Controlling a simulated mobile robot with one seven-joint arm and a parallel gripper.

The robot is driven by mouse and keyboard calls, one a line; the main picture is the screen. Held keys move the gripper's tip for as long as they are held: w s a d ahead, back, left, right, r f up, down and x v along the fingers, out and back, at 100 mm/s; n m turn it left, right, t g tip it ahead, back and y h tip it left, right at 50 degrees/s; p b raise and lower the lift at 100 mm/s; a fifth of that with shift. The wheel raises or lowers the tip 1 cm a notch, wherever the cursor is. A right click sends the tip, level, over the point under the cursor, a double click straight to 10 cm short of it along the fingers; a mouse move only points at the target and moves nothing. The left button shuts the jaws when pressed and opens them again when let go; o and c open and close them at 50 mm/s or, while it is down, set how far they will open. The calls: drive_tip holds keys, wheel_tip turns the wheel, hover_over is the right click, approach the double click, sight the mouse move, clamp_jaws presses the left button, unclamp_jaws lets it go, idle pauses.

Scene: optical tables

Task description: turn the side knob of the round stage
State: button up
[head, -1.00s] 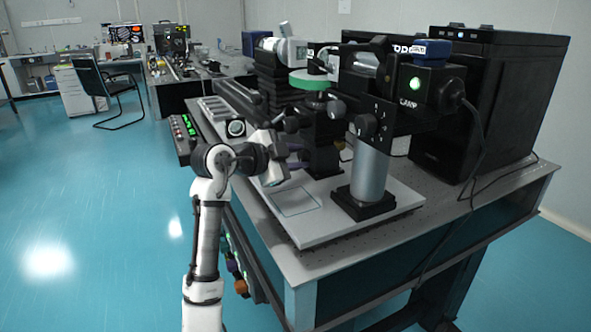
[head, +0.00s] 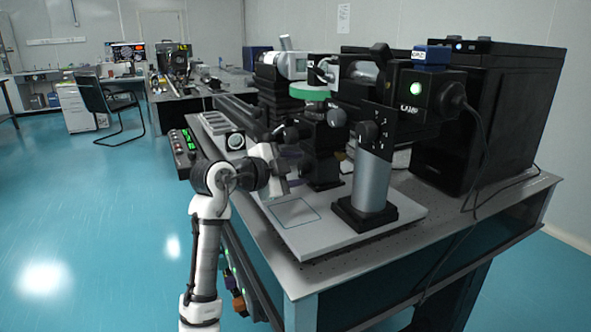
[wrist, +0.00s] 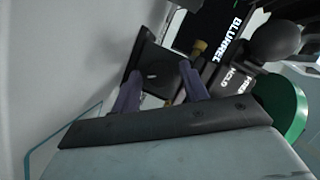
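The round stage shows as a green disc (head: 310,92) on top of a black mount (head: 322,150) in the head view. Its green edge (wrist: 283,105) is at the right in the wrist view. A dark round knob (head: 336,114) sits below the disc; a large black ball-shaped knob (wrist: 275,40) shows in the wrist view, but I cannot tell which is the side knob. My gripper (head: 296,168) is beside the mount, lower than the disc. In the wrist view its two purple fingers (wrist: 160,74) stand apart with nothing clearly held. A small brass-coloured knob (wrist: 198,48) shows beyond the right finger.
A grey post (head: 371,182) on a black foot stands on the pale base plate (head: 340,240), right of my gripper. A laser box (head: 425,88) sits above it. A large black cabinet (head: 500,110) fills the back right. The plate's front left is clear.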

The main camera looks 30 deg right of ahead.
drive_tip(key=shift+o, duration=0.3)
drive_tip(key=shift+r, duration=0.1)
drive_tip(key=shift+w+r+n+p, duration=0.15)
drive_tip(key=shift+n+p, duration=0.35)
drive_tip(key=shift+p, duration=0.65)
drive_tip(key=shift+r+n+g+p, duration=0.2)
drive_tip(key=shift+n+g+p, duration=0.4)
drive_tip(key=shift+p, duration=0.65)
drive_tip(key=n+g+y+p, duration=0.1)
drive_tip(key=n+g+p, duration=0.1)
drive_tip(key=p, duration=0.4)
drive_tip(key=shift+w+n, duration=0.1)
drive_tip(key=shift+n, duration=0.5)
drive_tip(key=shift+n+g+p, duration=0.4)
drive_tip(key=shift+n+p, duration=0.2)
drive_tip(key=shift+p, duration=0.55)
drive_tip(key=w+a+r+n+t+y, duration=0.1)
drive_tip(key=a+r+n+t, duration=0.2)
drive_tip(key=a, duration=0.8)
drive_tip(key=w+a+r+n+t+y, duration=0.1)
drive_tip(key=w+a+r+n+t, duration=0.1)
drive_tip(key=a+r+n+t, duration=0.2)
drive_tip(key=w+a+r+n+t+b, duration=0.1)
drive_tip(key=a+r+n+t, duration=0.2)
drive_tip(key=a+r+t, duration=0.5)
drive_tip(key=a+r, duration=0.2)
drive_tip(key=a, duration=0.8)
drive_tip(key=shift+w+a+t+y, duration=0.15)
drive_tip(key=shift+w+t+y, duration=0.2)
drive_tip(key=shift+t+y, duration=0.05)
